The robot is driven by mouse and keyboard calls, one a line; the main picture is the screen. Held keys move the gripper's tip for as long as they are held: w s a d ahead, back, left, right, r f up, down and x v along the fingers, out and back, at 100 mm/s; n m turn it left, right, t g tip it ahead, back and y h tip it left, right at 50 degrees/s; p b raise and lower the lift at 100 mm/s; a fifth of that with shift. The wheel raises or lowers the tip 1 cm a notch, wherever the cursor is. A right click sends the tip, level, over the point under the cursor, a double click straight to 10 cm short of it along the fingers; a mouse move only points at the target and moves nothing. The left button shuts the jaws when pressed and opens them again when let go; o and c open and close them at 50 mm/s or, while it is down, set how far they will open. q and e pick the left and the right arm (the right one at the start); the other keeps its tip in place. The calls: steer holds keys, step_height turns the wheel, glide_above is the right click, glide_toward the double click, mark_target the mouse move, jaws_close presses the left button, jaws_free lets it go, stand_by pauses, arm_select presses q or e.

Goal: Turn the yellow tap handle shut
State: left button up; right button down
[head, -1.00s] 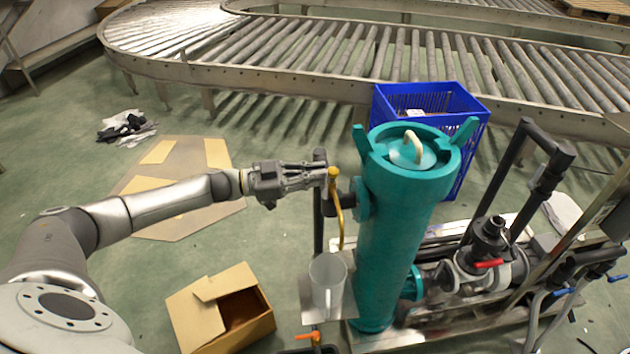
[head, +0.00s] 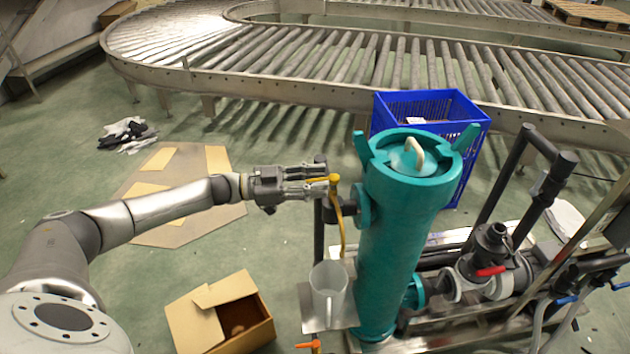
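The yellow tap handle (head: 333,180) is at the top of the tap, left of the tall teal filter vessel (head: 392,245). A curved yellow spout (head: 340,225) runs down from the tap. My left gripper (head: 322,180) comes in from the left, with its fingertips at the handle. A bit of yellow shows between the two fingers, pointing left. Whether they press on it is too small to tell. My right gripper is not in view.
A clear jug (head: 328,290) stands on a metal shelf below the spout. An orange handle (head: 310,346) shows at the bottom edge. A blue crate (head: 470,125) is behind the vessel. An open cardboard box (head: 205,320) lies on the floor. A red-handled valve (head: 490,271) is at the right.

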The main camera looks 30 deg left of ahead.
arm_select(q)
steer(key=v, duration=1.2)
